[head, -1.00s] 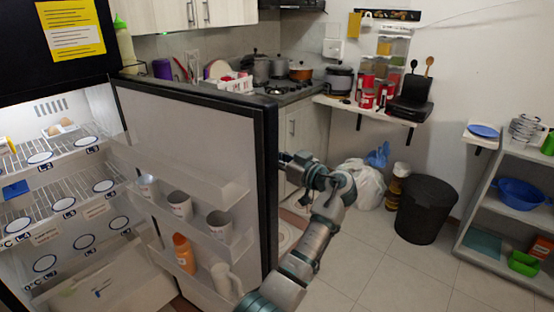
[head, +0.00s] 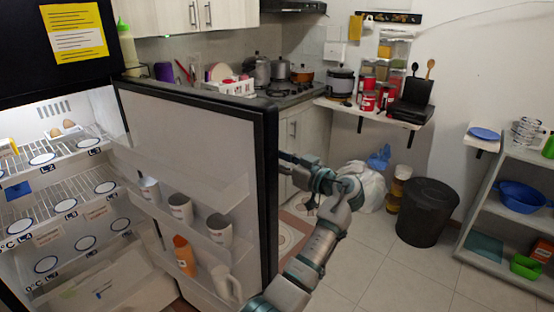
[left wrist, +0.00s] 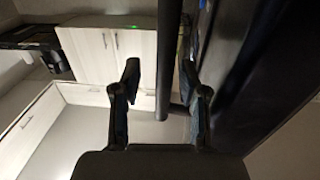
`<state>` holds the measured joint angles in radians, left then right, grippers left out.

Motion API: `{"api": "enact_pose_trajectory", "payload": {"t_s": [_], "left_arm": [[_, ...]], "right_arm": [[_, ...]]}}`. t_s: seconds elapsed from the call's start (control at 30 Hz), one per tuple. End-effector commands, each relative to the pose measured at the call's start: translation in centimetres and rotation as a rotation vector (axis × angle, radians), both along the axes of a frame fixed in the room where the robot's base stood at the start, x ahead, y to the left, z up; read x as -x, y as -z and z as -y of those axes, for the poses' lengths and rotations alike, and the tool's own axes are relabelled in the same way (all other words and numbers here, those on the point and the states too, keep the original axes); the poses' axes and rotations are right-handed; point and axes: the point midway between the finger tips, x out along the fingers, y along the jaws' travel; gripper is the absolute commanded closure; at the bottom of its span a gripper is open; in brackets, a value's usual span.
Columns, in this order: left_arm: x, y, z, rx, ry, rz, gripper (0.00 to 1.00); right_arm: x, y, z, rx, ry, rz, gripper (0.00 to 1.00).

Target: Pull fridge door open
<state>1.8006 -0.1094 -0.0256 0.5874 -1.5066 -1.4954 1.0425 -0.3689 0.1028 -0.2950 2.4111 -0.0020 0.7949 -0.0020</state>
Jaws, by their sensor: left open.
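The fridge door (head: 190,130) stands wide open in the head view, with its shelved inner side facing me. My left arm reaches up along the door's free edge, and its gripper is hidden behind the door in that view. In the left wrist view my left gripper (left wrist: 160,76) is open. A dark vertical bar (left wrist: 171,50), apparently the door handle, runs between its fingers, nearer the right one. I cannot tell whether a finger touches it. The dark outer door face (left wrist: 255,70) is at the right. My right gripper is not in view.
The lit fridge interior with wire shelves (head: 70,202) is at the left. Cups and an orange bottle (head: 184,256) stand in the door shelves. A black bin (head: 427,212) and a shelf unit (head: 500,235) stand at the right. Tiled floor (head: 375,270) between is clear.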

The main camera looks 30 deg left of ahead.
Motion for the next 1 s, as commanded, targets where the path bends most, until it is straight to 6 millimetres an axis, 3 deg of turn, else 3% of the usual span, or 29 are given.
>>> {"api": "enact_pose_trajectory", "payload": {"t_s": [0.3, 0.5, 1.0], "left_arm": [[1.3, 0.1, 7.0, 0.000, 0.003, -0.001, 0.57], [1.9, 0.0, 9.8, -0.001, 0.002, 0.000, 0.57], [2.0, 0.1, 10.5, -0.001, 0.000, -0.001, 0.57]], "right_arm": [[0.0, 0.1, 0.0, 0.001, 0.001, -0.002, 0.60], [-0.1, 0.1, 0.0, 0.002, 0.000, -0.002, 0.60], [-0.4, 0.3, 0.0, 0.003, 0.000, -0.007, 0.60]]}}
